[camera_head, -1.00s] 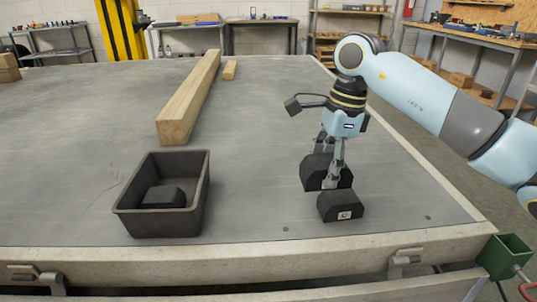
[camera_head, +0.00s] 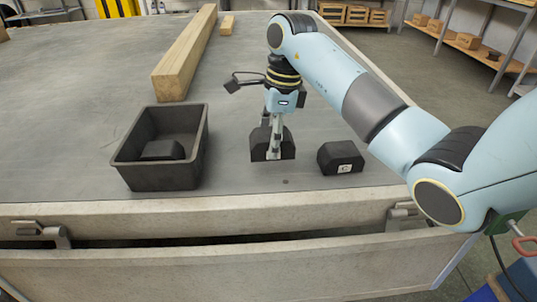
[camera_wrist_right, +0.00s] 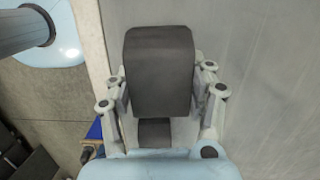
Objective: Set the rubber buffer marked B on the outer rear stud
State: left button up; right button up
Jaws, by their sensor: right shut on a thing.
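My right gripper (camera_head: 274,148) is shut on a black rubber buffer (camera_head: 288,147). The held buffer also fills the upper middle of the right wrist view (camera_wrist_right: 158,70), between the fingers; no mark shows on it. It is over the deck or low above it; I cannot tell whether it touches. A second black buffer (camera_head: 340,155) sits on the deck to the right, with a white label too small to read surely. A small dark spot (camera_head: 285,181) is on the deck near the front edge; I cannot tell if it is a stud. My left gripper is out of view.
A black bin (camera_head: 197,150) with a black block (camera_head: 162,150) in it stands on the deck at left. A long timber beam (camera_head: 185,60) lies behind, with a small wood piece (camera_head: 227,23) beyond. The pale front rail (camera_head: 200,215) borders the deck.

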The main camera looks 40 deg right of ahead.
aim_at(266, 167)
jog(key=shift+w+a+f, duration=0.15)
jog(key=shift+w+a, duration=0.05)
jog(key=shift+w, duration=0.05)
jog(key=shift+f, duration=1.8)
jog(key=shift+f, duration=0.25)
jog(key=o, duration=1.4)
